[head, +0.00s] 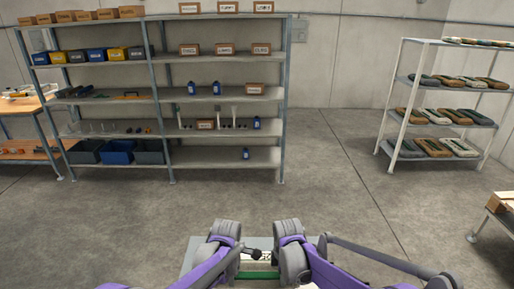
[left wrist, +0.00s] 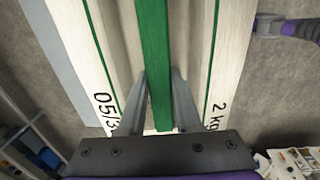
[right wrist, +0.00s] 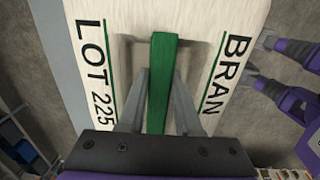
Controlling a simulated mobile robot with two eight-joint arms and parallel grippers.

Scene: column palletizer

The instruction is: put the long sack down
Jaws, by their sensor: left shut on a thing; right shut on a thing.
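The long sack is cream white with green stripes and black print. It shows in the left wrist view (left wrist: 78,20) and the right wrist view (right wrist: 95,60), where "LOT 225" and "BRAN" can be read. A raised green strip (left wrist: 153,50) runs along its middle. My left gripper (left wrist: 159,85) is shut on this strip. My right gripper (right wrist: 162,80) is shut on the strip farther along (right wrist: 162,55). In the head view both grippers are low in the middle, and my arms hide most of the sack. Whether it touches anything beneath cannot be told.
A grey flat surface (left wrist: 58,45) shows beside the sack. A grey shelf rack (head: 225,92) with bins, boxes and bottles stands ahead. A white rack (head: 403,92) with several small sacks stands at right. A workbench is at far left. Open concrete floor (head: 320,190) lies between.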

